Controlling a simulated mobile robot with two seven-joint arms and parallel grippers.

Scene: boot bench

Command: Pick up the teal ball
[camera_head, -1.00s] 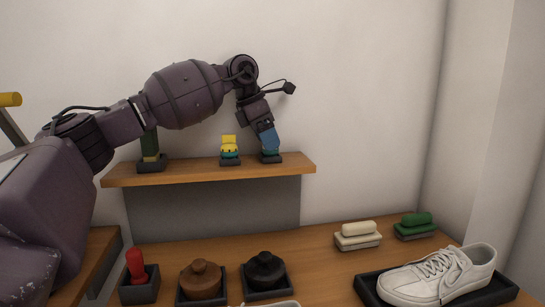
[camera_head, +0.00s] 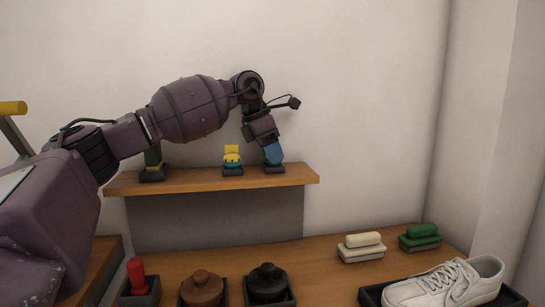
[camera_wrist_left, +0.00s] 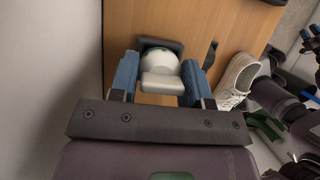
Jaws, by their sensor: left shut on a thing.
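The ball (camera_wrist_left: 160,62) between my left fingers shows mostly white with a teal edge in the left wrist view. A pale block (camera_wrist_left: 162,84) sits on its near side. My left gripper (camera_head: 274,155) is shut on the ball, at the dark holder (camera_head: 275,169) on the right end of the shelf. The blue fingers hide the ball in the head view. The ball appears still at its holder; I cannot tell whether it touches.
A yellow-and-teal piece (camera_head: 232,156) stands in a holder left of my gripper on the wooden shelf (camera_head: 205,182). Below are a red-handled item (camera_head: 137,275), brown and black lidded pots, cream and green brushes, and a white shoe (camera_head: 450,284) on a tray.

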